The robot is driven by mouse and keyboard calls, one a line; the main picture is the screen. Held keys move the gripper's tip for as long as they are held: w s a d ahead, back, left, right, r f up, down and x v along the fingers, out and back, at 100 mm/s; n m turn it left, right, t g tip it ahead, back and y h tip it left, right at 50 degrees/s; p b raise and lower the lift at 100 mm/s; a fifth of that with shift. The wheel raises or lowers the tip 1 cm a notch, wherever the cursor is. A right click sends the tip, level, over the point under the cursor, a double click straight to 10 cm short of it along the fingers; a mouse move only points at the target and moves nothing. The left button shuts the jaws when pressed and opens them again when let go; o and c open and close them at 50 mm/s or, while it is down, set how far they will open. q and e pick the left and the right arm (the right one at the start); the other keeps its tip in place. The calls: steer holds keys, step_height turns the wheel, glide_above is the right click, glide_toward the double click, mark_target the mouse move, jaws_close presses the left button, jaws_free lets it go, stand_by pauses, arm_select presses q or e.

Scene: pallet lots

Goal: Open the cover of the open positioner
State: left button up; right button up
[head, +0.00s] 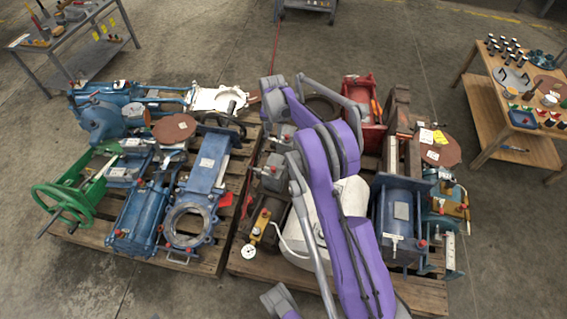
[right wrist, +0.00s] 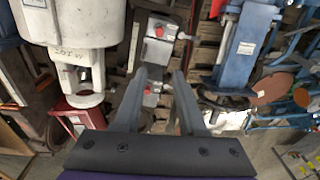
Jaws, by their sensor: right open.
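Two small grey boxes with red knobs, which look like positioners, stand on the right pallet: the nearer one (head: 272,172) and the farther one (head: 284,138). In the right wrist view, one grey box (right wrist: 160,30) lies beyond the fingertips, and another (right wrist: 150,94) shows between the fingers. I cannot tell which has an open cover. My right gripper (right wrist: 159,75) is open and empty, its fingers spread above the boxes. In the head view my purple arm hides much of this area.
A white rounded actuator (right wrist: 65,22) stands close beside the fingers, and a blue valve (right wrist: 240,42) on the other side. A red unit (head: 362,98) and blue cylinder (head: 400,215) crowd the right pallet. The left pallet is full of valves.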

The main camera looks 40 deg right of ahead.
steer(key=m+b, duration=0.2)
glide_above(277, 160)
steer(key=s+d, duration=0.2)
steer(key=s, duration=0.1)
step_height(277, 160, down, 12)
steer(key=shift+g, duration=0.4)
steer(key=f+b, duration=0.1)
steer(key=f, duration=0.9)
steer(key=shift+s+a+f+b, duration=0.15)
steer(key=shift+s+a+b, duration=0.05)
steer(key=shift+b, duration=0.15)
arm_select(q)
steer(key=f, duration=0.5)
steer(key=shift+w+f, duration=0.2)
steer(key=shift+w, duration=0.05)
arm_select(e)
jaws_close()
